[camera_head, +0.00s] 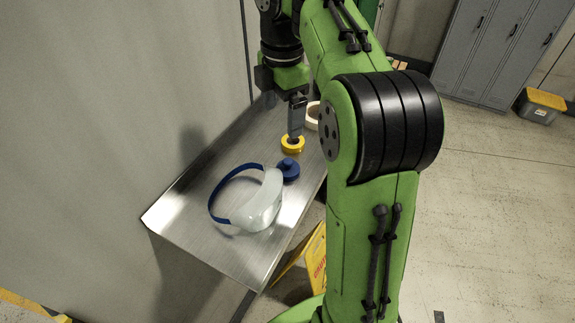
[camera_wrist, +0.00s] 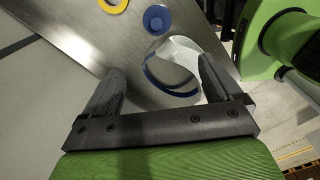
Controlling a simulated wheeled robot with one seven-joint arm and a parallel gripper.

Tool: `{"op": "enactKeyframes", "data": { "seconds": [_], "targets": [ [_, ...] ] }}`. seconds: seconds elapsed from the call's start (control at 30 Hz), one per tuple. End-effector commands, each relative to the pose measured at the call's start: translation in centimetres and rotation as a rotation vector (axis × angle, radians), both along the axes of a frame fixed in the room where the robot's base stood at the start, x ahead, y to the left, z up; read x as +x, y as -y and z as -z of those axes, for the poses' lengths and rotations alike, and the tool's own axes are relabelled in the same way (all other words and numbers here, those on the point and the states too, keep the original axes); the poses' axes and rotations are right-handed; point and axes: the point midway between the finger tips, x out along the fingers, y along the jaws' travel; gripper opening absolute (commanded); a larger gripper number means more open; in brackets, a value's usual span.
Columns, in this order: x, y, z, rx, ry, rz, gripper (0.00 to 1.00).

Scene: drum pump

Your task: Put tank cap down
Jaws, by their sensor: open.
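A round blue cap (camera_head: 288,169) with a raised knob lies on the metal table, beside the white-and-blue goggles. It also shows in the wrist view (camera_wrist: 157,19). A yellow ring-shaped piece (camera_head: 292,149) lies just behind it, and it is cut by the top edge of the wrist view (camera_wrist: 113,5). I cannot tell which of the two is the tank cap. My gripper (camera_head: 295,136) points down at the yellow piece in the head view and partly covers it. In the wrist view my gripper (camera_wrist: 162,66) is open, with nothing between its fingers.
The goggles (camera_head: 262,205) lie toward the front of the metal table (camera_head: 185,220). A white roll (camera_head: 313,115) stands behind the yellow piece, partly hidden by my arm. The wall is close on the left. A yellow sign (camera_head: 312,262) stands below the table's right side.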

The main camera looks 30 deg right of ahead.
Motion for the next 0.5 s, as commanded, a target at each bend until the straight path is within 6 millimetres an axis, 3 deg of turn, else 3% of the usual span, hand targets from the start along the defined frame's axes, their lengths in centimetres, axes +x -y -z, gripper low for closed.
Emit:
{"op": "enactKeyframes", "data": {
  "seconds": [0.07,0.17,0.5],
  "targets": [
    [0.9,1.5,0.4,-0.008,-0.025,-0.096,0.92],
    [1.2,2.0,1.2,-0.011,-0.035,-0.144,0.92],
    [1.1,1.8,9.9,-0.011,-0.035,-0.144,0.92]
  ]
}}
